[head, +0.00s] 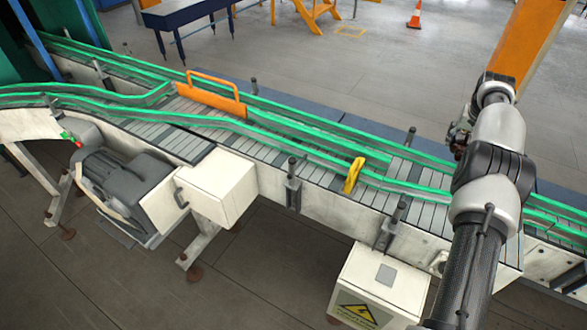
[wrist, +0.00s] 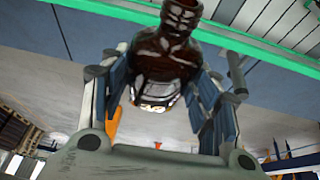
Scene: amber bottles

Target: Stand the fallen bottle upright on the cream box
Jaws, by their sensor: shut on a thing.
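My gripper (wrist: 164,88) is shut on a dark amber bottle (wrist: 167,52) in the wrist view, with a finger on each side of its body. The bottle's neck points to the top of that picture, and its base shows lower, between the fingers. In the head view only a dark bit of my gripper (head: 460,135) shows behind my arm; the bottle cannot be made out there. Two cream boxes show in the head view: one on the conveyor's side (head: 215,187) and one with a yellow warning sign (head: 385,283). I cannot tell which is meant. No bottle shows on either.
A slatted conveyor (head: 185,143) with green rails crosses the head view. An orange guard (head: 212,97) and a yellow handle (head: 354,174) stand up from it. A grey motor (head: 118,180) hangs at its near side. Beyond lie open floor, a blue table (head: 185,13) and a traffic cone (head: 415,15).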

